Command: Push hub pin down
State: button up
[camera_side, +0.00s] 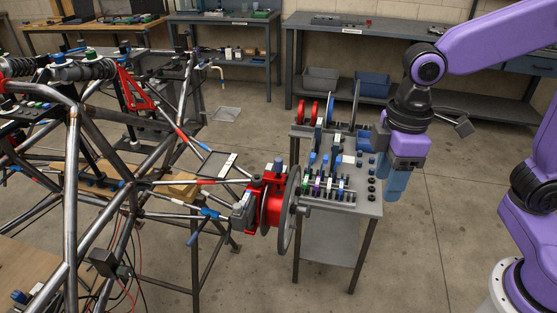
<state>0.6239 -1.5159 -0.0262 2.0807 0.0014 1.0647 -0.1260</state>
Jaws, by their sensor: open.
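The wheel hub assembly (271,206) stands at the end of the chassis arms, with a red body and a grey disc (290,212) on its right side. My gripper (396,188) is at the right, with blue fingers pointing down near the right edge of the parts table. It is open, well apart from the hub, and nothing shows between the fingers.
The tube chassis (75,160) fills the left side. A grey parts table (362,208) with several pins, rings and discs stands between the hub and my gripper. Workbenches (455,102) line the back wall. Open floor (430,255) lies at the lower right.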

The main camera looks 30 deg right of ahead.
jog(key=w+a+r, duration=0.2)
jog(key=w+a, duration=0.2)
jog(key=w, duration=0.6)
jog(key=m, duration=0.3)
send_over(278, 159)
jog(key=f, duration=0.1)
notch_tip(278, 159, down, 18)
jog(key=shift+s+r, duration=0.1)
jog(key=shift+r, duration=0.1)
